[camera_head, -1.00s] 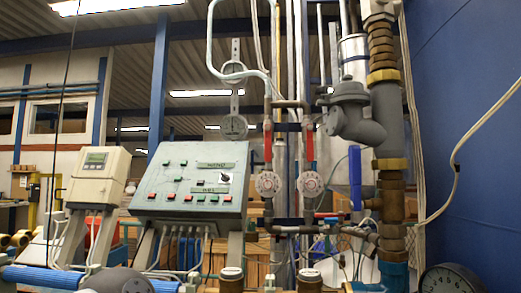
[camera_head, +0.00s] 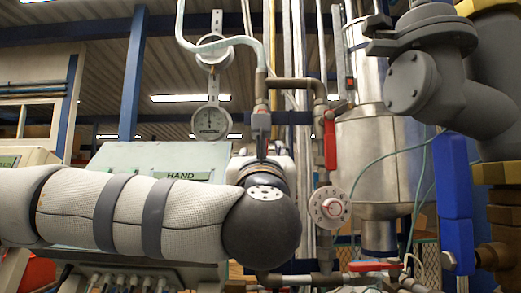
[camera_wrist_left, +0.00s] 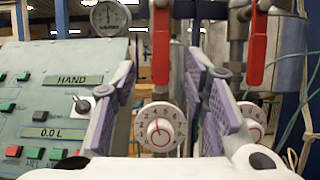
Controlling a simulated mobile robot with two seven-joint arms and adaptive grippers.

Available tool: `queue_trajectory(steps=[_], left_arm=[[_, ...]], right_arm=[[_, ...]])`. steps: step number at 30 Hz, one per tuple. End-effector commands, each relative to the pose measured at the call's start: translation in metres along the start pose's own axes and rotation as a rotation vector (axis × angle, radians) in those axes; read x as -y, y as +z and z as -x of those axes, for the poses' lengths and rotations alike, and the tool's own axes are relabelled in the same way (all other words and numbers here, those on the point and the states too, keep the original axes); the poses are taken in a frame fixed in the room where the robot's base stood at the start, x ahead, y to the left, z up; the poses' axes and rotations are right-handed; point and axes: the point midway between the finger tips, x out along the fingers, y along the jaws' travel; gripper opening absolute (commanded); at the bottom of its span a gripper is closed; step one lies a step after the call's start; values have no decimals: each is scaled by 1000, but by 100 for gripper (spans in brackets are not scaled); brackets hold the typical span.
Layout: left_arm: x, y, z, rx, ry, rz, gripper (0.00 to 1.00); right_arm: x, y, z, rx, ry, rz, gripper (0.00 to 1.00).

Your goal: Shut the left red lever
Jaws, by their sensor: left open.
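In the left wrist view, the left red lever (camera_wrist_left: 160,46) hangs upright on its pipe, above a white numbered dial (camera_wrist_left: 160,127). My left gripper (camera_wrist_left: 162,78) is open, with one purple finger pad on each side of the lever's lower part and the dial, and nothing shows clamped. Whether a pad touches the lever cannot be told. The right red lever (camera_wrist_left: 256,46) hangs to the right, outside the fingers. In the head view it shows (camera_head: 330,142) above its dial (camera_head: 329,206). There my left arm hides the left lever and most of the gripper.
A control panel (camera_wrist_left: 60,95) with buttons stands left of the pipes. A blue lever (camera_head: 455,200) and thick grey pipework (camera_head: 430,80) are on the right in the head view. A round gauge (camera_head: 210,122) and a metal cylinder (camera_head: 380,165) stand behind.

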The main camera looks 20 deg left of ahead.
Motion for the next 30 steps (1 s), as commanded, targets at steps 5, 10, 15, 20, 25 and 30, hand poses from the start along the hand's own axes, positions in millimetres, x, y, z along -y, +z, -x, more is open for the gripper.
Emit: queue_trajectory(steps=[5,10,15,20,25,30], left_arm=[[-1,-2,-43,-3,4,-3,41],[0,-3,-84,-3,2,-6,41],[1,-1,-106,0,-1,-6,41],[1,-2,-111,-1,-3,-7,41],[1,-2,-111,-2,-3,-8,39],[1,-2,-111,-2,-3,-7,0]], right_arm=[[0,1,0,4,0,-1,0],[0,1,-1,4,0,0,0],[0,-1,2,-6,0,0,0],[0,-2,2,-7,0,0,0],[0,-2,2,-7,0,0,0],[0,-2,2,-7,0,0,0]])
